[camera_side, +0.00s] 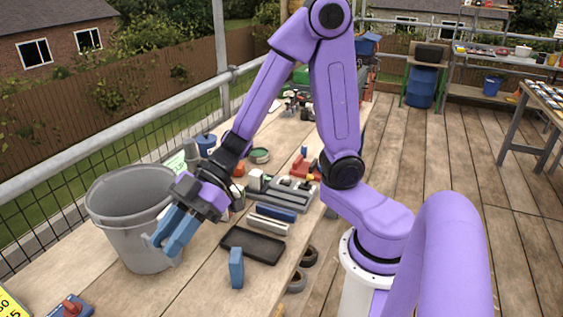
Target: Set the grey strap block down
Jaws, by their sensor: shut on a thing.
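My gripper (172,232), with its blue fingers pointing down, is at the right side of the grey bucket, in front of its rim and wall in this view. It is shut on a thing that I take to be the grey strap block. The fingers hide most of it, so its shape and tilt cannot be told. The gripper appears raised above the bench, and I cannot tell its exact height. A black shallow tray (252,246) lies on the bench to the right of the gripper.
The grey bucket (110,210) stands left. A blue block (236,268) stands upright by the tray's front edge. Behind the tray lie a pale bar (267,225), a dark blue bar (276,212) and a grey slotted holder (282,197). Bare planks lie between bucket and tray.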

